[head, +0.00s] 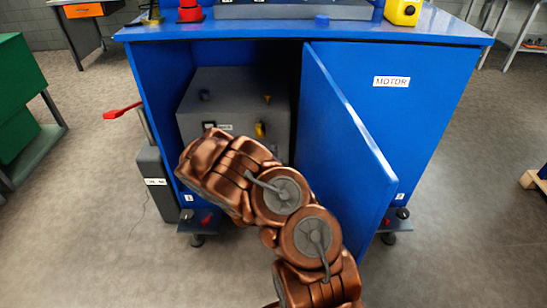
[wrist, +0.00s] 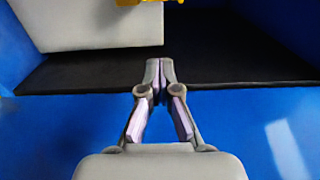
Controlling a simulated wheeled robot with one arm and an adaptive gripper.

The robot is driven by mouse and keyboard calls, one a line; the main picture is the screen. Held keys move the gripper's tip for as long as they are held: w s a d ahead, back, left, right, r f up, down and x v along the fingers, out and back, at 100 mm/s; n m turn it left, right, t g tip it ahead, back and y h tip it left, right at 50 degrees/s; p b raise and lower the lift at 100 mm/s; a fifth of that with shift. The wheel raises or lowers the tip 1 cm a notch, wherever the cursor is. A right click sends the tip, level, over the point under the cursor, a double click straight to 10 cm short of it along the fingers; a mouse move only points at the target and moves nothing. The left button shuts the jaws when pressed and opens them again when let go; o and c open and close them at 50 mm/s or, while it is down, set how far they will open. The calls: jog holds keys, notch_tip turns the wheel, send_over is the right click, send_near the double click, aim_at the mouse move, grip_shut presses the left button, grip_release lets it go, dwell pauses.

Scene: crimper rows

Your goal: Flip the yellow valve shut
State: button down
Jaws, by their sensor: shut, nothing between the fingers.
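A small yellow part (head: 260,129), which looks like the valve, sits on the front of a grey box (head: 237,90) inside the blue cabinet. In the wrist view, a yellow piece (wrist: 150,2) shows at the top edge, cut off by the frame, against the pale box (wrist: 90,25). My gripper (wrist: 159,64) is shut and empty, its tips below the yellow piece and apart from it in the picture. In the head view, my arm hides the fingers. I cannot tell the position of the valve's lever.
The blue cabinet door (head: 345,140) stands open, just right of my arm. The cabinet's dark floor (wrist: 235,65) is bare beside the box. A red lever (head: 122,111) sticks out at the cabinet's left. Two small dark pedals (head: 397,219) (head: 200,221) are at its foot.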

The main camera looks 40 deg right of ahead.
jog(key=shift+w+d+f+b, duration=0.1)
jog(key=shift+w+d+b, duration=0.3)
jog(key=shift+b, duration=2.8)
jog(key=w+d+b, duration=0.2)
jog(key=w+b, duration=0.3)
jog(key=w, duration=0.4)
jog(key=shift+d, duration=0.1)
